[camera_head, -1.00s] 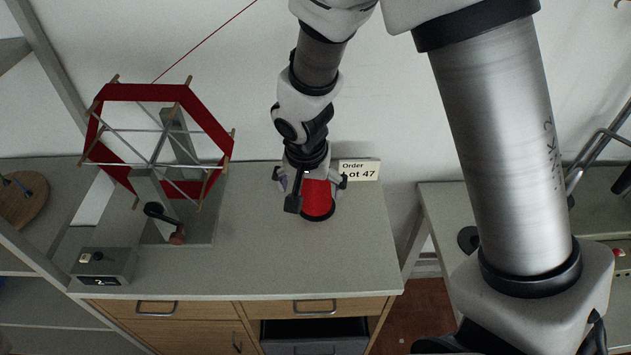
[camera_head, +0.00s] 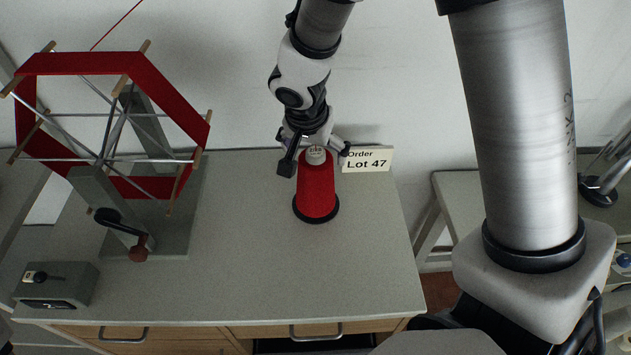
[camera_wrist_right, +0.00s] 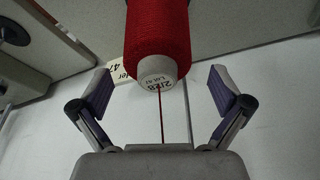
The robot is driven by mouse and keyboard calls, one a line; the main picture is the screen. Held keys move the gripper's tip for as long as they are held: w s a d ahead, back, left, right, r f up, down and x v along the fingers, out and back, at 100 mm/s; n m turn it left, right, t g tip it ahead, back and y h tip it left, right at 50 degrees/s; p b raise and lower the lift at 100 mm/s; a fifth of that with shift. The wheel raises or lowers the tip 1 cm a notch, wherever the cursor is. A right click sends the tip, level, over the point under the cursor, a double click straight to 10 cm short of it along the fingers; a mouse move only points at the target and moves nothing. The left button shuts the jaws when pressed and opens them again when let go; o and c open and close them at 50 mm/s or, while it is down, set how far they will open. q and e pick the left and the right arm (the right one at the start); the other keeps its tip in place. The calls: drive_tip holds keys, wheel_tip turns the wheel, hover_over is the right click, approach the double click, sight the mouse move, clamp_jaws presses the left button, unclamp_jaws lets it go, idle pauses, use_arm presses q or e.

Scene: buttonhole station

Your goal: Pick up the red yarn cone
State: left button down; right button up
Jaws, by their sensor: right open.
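The red yarn cone (camera_head: 318,190) stands upright on a black round base on the grey worktop. Its pale tip carries a printed label that includes "Lot 47". My right gripper (camera_head: 316,160) is open at the top of the cone, one finger on each side in the head view. In the right wrist view the cone (camera_wrist_right: 157,30) points its tip towards the open gripper (camera_wrist_right: 165,90), with clear space between the tip and each finger. A red strand runs from the tip towards the palm. My left gripper is not in view.
An "Order Lot 47" card (camera_head: 368,160) stands just right of the cone. A red yarn reel with a crank (camera_head: 105,160) stands at the left, with a small grey box (camera_head: 57,285) in front of it. The worktop (camera_head: 240,270) in front of the cone is clear.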

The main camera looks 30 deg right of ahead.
drive_tip(key=x, duration=0.2)
drive_tip(key=shift+s+f+b, duration=0.2)
drive_tip(key=shift+f+b, duration=0.1)
drive_tip(key=shift+f, duration=0.1)
drive_tip(key=shift+w+d+f, duration=0.15)
drive_tip(key=shift+w+f, duration=0.05)
drive_tip(key=shift+w, duration=0.05)
drive_tip(key=shift+s+r, duration=0.1)
drive_tip(key=shift+s, duration=0.05)
drive_tip(key=c, duration=1.8)
